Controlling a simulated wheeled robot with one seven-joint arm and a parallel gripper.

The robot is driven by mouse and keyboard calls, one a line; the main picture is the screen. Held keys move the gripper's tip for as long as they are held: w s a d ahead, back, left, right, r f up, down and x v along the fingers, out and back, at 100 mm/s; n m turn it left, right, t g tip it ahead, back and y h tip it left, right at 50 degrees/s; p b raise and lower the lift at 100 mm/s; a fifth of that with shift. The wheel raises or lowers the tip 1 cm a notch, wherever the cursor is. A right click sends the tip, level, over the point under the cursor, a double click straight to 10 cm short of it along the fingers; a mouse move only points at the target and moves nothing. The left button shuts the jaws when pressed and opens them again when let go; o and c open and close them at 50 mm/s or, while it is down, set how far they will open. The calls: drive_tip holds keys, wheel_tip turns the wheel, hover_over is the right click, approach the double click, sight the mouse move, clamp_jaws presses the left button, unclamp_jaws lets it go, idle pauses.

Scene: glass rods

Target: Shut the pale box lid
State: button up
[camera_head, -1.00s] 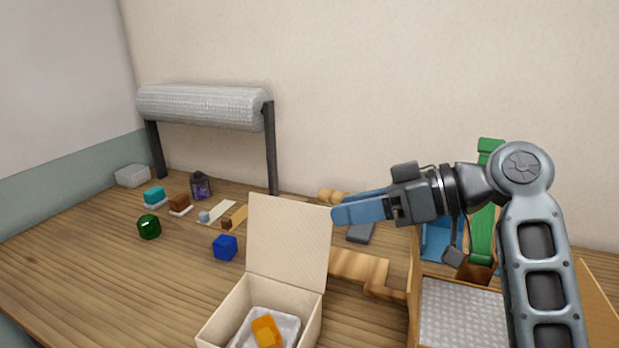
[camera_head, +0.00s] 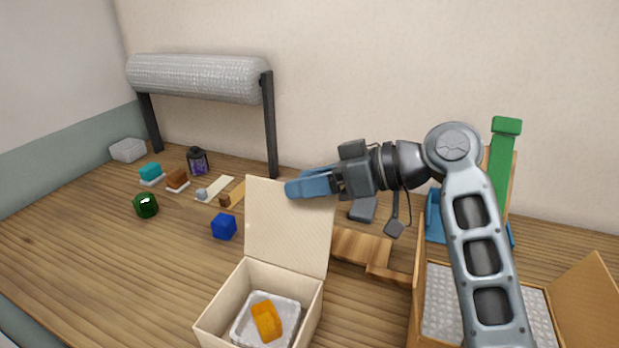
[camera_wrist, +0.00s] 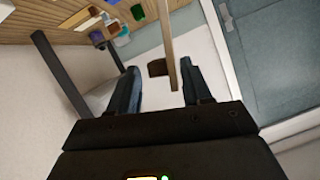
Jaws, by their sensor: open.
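The pale box (camera_head: 230,300) stands open at the front centre in the head view. Its pale lid (camera_head: 285,230) stands upright from the back edge. An orange block (camera_head: 266,320) lies on a light tray inside the box. My gripper (camera_head: 290,189) is open, and its blue fingers overlap the top right of the lid in the head view. In the wrist view the dark fingers of my gripper (camera_wrist: 160,78) are apart. A thin tan strip (camera_wrist: 170,45) runs between them; it looks like the lid's edge. I cannot tell whether a finger touches the lid.
A bubble-wrap roll (camera_head: 195,78) on dark posts stands at the back left. A blue cube (camera_head: 224,226), a green jar (camera_head: 146,205) and several small items lie left of the lid. A larger open carton (camera_head: 590,300) stands at the right, near my arm.

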drive_tip(key=shift+a, duration=0.1)
clamp_jaws()
idle(0.4)
